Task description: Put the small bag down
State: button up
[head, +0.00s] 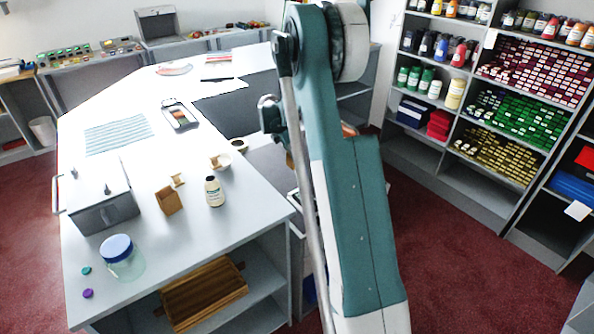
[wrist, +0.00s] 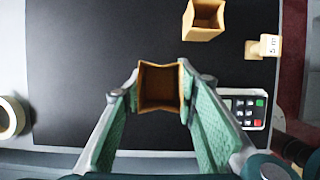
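In the wrist view a small open-topped brown bag (wrist: 159,87) is between the fingertips of my gripper (wrist: 160,78). Both fingers touch its sides, which bow inward a little. I look down into its opening, and it looks empty. It is over a dark mat (wrist: 85,75); I cannot tell whether its base touches the mat. In the head view my arm hides most of this spot, and neither the gripper nor the held bag shows clearly.
A card reader (wrist: 243,108) is at right, a tape roll (wrist: 10,118) at left. The mat's left side is bare.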

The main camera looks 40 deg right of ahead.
jog(key=shift+f, duration=1.75)
jog(key=shift+f+b, duration=0.5)
jog(key=shift+f, duration=1.4)
jog(key=shift+f, duration=0.1)
jog(key=shift+o, duration=1)
jog(key=o, duration=0.5)
jog(key=shift+c, duration=0.2)
